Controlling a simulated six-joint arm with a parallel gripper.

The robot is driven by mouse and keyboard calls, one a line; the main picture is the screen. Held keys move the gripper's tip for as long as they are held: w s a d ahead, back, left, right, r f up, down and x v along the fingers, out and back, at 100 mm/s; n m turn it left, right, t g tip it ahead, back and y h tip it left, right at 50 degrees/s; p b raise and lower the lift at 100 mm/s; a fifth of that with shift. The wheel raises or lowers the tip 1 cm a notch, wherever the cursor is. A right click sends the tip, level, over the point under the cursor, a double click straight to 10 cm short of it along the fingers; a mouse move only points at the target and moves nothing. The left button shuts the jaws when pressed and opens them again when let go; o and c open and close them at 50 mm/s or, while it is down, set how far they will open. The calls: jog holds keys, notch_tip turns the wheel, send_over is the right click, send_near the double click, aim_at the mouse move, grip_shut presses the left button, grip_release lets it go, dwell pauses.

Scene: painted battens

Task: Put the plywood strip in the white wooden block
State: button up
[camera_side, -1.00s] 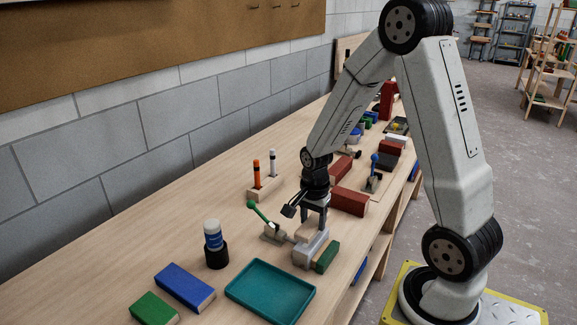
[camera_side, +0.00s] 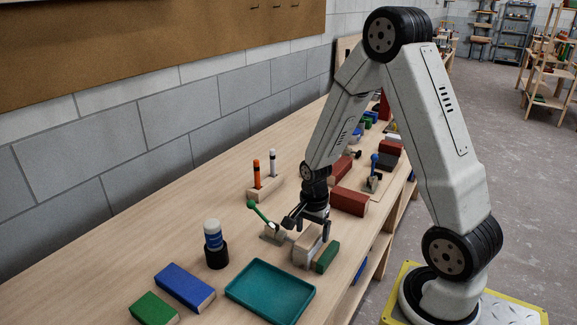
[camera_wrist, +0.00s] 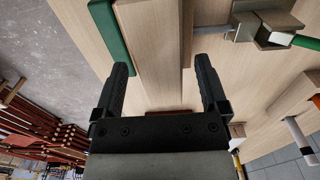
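My gripper (camera_side: 308,225) is low over the pale block in the side view. In the wrist view my gripper (camera_wrist: 162,76) has its two dark fingers wide apart, with no contact visible on anything between them. The white wooden block (camera_side: 304,254) stands on the bench between a green block (camera_side: 327,257) and a green-handled clamp (camera_side: 272,230). In the wrist view a long pale wooden piece (camera_wrist: 150,45) with a dark band along its right side lies below and between the fingers. I cannot tell the plywood strip apart from the block there.
A teal tray (camera_side: 270,290), a blue block (camera_side: 184,287) and another green block (camera_side: 154,307) lie nearer the camera. A dark cup with a white-and-blue cylinder (camera_side: 214,240) stands left. A red brick (camera_side: 350,201) lies behind my gripper.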

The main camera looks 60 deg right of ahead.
aim_at(311, 234)
jog(key=shift+r, duration=0.15)
notch_tip(311, 234, up, 12)
dwell(1.2)
dwell(0.5)
jog(key=s+a+f+n+t, duration=0.1)
jog(key=a+f+n, duration=0.1)
jog(key=a+n, duration=0.4)
jog(key=s+a+f+n+t, duration=0.1)
jog(key=s+a+n, duration=0.1)
jog(key=a+n, duration=0.5)
jog(key=shift+f+n+t, duration=0.3)
jog(key=shift+f+n, duration=0.05)
jog(key=shift+n, duration=2.15)
